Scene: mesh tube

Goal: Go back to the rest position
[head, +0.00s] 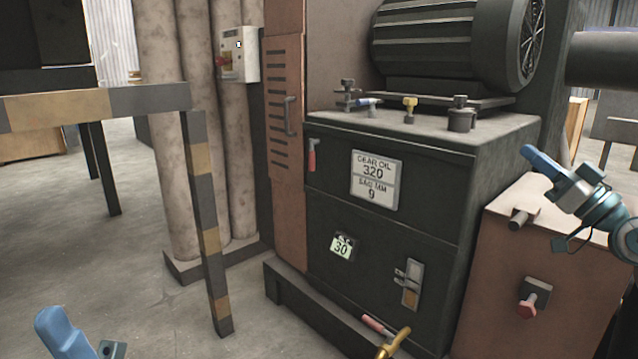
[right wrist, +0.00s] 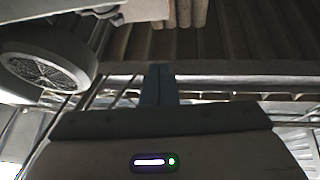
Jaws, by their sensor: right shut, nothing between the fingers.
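My right gripper (head: 532,156) is at the right of the head view, in front of the machine's right side and above the brown box. Its blue fingers are together with nothing between them. They also show shut and empty in the right wrist view (right wrist: 158,72). My left gripper (head: 48,318) is at the bottom left of the head view, over the floor. Only a blue finger part and a bit of its body show, and the rest is cut off by the frame edge.
A dark gear-oil cabinet (head: 420,215) carries a motor (head: 430,45). A brown box (head: 495,265) with a red knob (head: 527,306) stands below my right arm. A striped barrier (head: 207,200) and pipes (head: 165,130) are at left. The floor (head: 110,255) at left is open.

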